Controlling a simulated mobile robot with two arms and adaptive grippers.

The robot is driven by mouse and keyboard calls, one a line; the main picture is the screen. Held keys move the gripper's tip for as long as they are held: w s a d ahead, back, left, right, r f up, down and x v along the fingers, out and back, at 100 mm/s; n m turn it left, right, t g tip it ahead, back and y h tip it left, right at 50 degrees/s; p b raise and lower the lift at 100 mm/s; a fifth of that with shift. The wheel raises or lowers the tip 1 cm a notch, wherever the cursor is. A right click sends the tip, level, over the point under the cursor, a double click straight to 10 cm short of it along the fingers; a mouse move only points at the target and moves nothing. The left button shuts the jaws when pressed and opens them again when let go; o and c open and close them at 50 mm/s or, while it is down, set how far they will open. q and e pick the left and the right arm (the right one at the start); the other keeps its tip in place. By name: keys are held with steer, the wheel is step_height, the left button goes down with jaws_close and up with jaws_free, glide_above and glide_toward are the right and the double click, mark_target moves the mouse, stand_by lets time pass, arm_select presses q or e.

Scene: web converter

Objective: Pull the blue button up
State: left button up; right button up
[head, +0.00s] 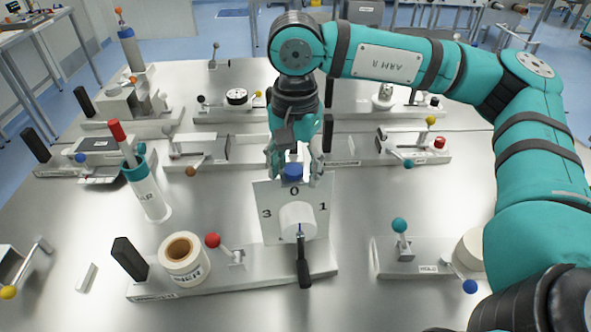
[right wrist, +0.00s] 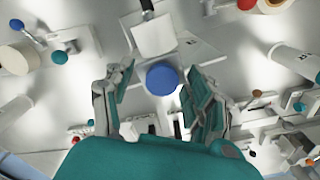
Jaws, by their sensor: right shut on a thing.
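The blue button (head: 293,171) is a round knob at the top of an upright plate (head: 268,207) marked 0, 1 and 3. My right gripper (head: 294,180) reaches down over the plate from behind, with one finger on each side of the button. It is shut on the button. In the right wrist view the button (right wrist: 162,79) is a blue disc between the two fingers of the gripper (right wrist: 160,88). My left gripper is not in view.
A white dial with a black handle (head: 304,265) is on the plate's front. A paper roll (head: 184,260) and a red-ball lever (head: 213,241) stand to the left. A teal-ball lever (head: 399,227) stands right.

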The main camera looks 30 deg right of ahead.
mark_target(296, 170)
steer(key=shift+r, duration=0.7)
steer(key=o, duration=1.5)
steer(key=shift+f, duration=0.1)
steer(key=shift+r+p, duration=1.65)
steer(key=shift+r, duration=1.35)
steer(key=shift+s+f, duration=0.1)
